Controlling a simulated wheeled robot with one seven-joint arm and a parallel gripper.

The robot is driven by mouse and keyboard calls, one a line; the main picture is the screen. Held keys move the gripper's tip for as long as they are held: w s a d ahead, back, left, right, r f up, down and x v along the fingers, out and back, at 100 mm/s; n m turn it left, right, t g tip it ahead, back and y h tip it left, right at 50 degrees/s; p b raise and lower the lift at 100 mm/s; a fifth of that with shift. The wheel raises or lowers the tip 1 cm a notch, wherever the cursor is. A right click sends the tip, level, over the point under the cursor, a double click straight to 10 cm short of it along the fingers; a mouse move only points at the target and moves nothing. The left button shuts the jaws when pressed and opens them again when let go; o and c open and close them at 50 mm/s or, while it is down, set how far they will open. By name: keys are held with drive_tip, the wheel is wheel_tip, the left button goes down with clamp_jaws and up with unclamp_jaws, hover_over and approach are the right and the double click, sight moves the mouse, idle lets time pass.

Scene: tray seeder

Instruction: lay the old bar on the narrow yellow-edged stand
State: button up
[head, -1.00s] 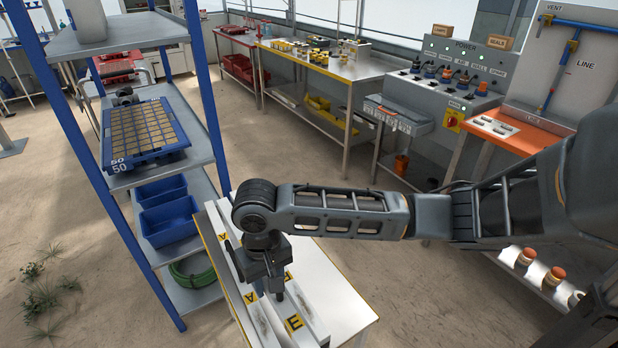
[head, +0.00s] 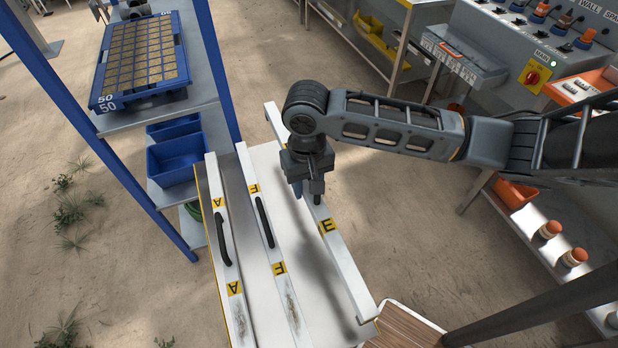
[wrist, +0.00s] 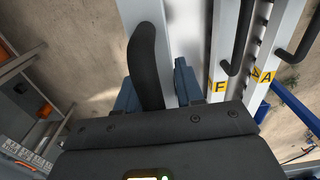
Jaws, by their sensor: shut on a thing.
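My gripper (head: 308,194) is shut on the black handle (wrist: 147,65) of a long white bar marked E (head: 345,268). The bar appears raised above a white-topped stand with yellow edging (head: 300,262), along its right side; a dark shadow lies beside it. Two more white bars lie on the stand to the left: bar F (head: 252,190) and bar A (head: 222,258), each with a black handle. Bars F and A also show at the right in the wrist view. Bar F has dark stains near its front end. No label tells which bar is old.
A blue-posted shelf stands at left, with a blue seed tray (head: 180,80) and a blue bin (head: 178,162). A bench with orange-capped items (head: 548,229) is at right. A wooden-topped surface (head: 400,330) is at the bottom. Sandy floor is open between stand and benches.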

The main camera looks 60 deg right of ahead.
wheel_tip(320, 180, down, 3)
drive_tip(key=shift+r+b, duration=0.2)
drive_tip(key=shift+b, duration=0.35)
wheel_tip(320, 180, down, 5)
drive_tip(key=b, duration=0.4)
drive_tip(key=shift+b, duration=0.4)
drive_tip(key=shift+f+b, duration=0.55)
drive_tip(key=shift+f, duration=0.9)
drive_tip(key=shift+f, duration=0.2)
drive_tip(key=o, duration=1.1)
wheel_tip(320, 180, up, 8)
drive_tip(key=shift+f, duration=0.1)
